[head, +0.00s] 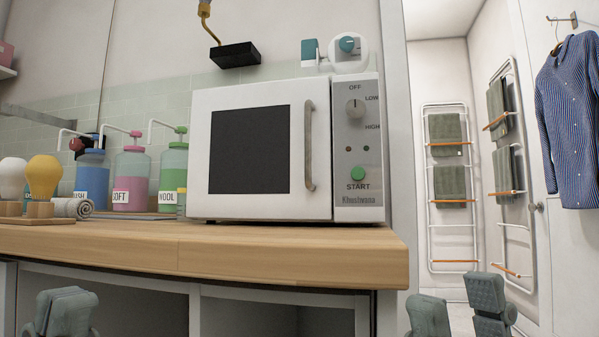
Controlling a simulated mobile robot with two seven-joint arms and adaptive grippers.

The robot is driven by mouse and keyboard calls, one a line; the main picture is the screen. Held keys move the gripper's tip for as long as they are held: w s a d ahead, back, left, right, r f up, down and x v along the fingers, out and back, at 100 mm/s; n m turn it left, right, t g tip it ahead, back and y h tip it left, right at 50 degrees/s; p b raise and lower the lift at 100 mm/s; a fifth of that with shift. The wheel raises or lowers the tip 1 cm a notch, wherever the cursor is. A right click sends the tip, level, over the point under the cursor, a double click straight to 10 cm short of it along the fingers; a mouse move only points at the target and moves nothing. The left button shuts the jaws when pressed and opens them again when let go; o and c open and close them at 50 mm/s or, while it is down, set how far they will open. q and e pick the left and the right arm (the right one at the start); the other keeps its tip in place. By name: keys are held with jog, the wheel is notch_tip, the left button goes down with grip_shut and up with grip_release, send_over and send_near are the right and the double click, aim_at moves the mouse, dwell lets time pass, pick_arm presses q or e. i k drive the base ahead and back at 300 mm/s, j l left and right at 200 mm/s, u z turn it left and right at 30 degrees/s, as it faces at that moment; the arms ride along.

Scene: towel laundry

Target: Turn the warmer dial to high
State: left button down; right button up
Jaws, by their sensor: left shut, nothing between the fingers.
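The warmer (321,215) is a white box on the wooden counter, with a dark door window and a grey control panel at its right. Its round grey dial (355,108) sits near the panel's top, between the labels OFF above and LOW and HIGH to the right. The dial's mark seems to point up toward OFF. A green START button (358,174) is lower on the panel. My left gripper (66,310) is shut and empty at the bottom left, below the counter. My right gripper (459,308) is open at the bottom right, its fingers apart and empty. Neither gripper touches the warmer.
The wooden counter (290,250) edge lies between my grippers and the warmer. Blue, pink and green pump bottles (173,172) stand left of it, beside a rolled towel (72,208) and bulb-shaped items (44,177). Towel racks (430,235) stand right.

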aim_at(354, 109)
jog(key=i+l+u, duration=0.2)
jog(key=l, duration=0.4)
jog(key=l+u, duration=0.2)
jog(key=l, duration=0.4)
jog(key=k+z, duration=0.3)
jog(key=k, duration=0.15)
jog(key=i+l, duration=0.25)
jog(key=i, duration=0.25)
